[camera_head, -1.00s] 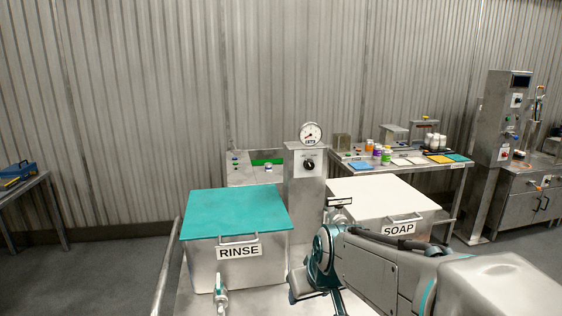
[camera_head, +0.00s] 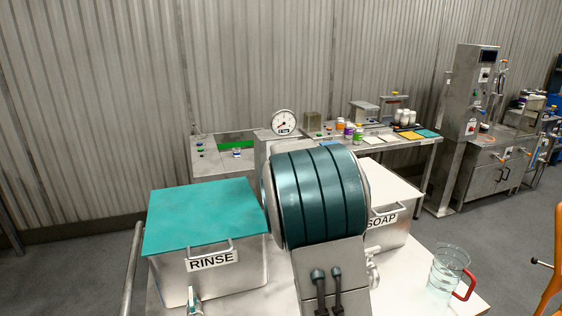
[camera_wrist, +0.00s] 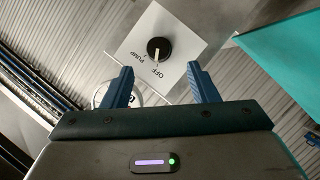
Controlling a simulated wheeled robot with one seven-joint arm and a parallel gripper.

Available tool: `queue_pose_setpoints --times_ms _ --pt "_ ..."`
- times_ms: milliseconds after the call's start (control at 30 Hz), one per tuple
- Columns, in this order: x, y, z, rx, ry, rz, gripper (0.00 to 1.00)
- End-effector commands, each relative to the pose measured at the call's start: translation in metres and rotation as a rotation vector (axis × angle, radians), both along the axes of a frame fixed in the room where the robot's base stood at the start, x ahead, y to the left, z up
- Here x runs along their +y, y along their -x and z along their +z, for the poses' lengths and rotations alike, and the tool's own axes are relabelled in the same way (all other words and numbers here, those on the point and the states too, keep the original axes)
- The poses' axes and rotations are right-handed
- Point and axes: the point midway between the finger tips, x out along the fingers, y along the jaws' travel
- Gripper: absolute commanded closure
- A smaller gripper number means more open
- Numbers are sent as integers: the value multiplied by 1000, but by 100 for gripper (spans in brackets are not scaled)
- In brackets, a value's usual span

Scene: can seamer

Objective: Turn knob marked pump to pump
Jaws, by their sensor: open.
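The pump knob (camera_wrist: 159,49) is a round black dial with a pale pointer line, on a white plate (camera_wrist: 185,28) lettered OFF and PUMP. In the wrist view it is ahead of my gripper (camera_wrist: 163,84), roughly centred between the two blue fingertips. The pointer lies toward the word OFF. The fingers are apart and empty, not touching the knob. In the head view my arm hides the knob and my gripper. The round gauge (camera_head: 285,122) shows above my arm, on top of the metal post.
A teal-lidded RINSE bin (camera_head: 205,220) stands left of my arm and a white-lidded SOAP bin (camera_head: 400,200) right of it. A glass jug with a red handle (camera_head: 449,270) stands at the front right. A long bench (camera_head: 420,146) with bottles is behind.

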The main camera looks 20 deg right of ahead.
Motion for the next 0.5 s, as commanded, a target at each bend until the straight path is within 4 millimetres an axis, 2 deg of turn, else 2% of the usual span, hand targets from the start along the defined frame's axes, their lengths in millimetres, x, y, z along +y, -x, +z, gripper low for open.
queue_pose_setpoints --times_ms 167,500 --pt "-7 -13 -4 0 1 -4 46" --pt "-21 -54 -16 1 -1 -3 46"
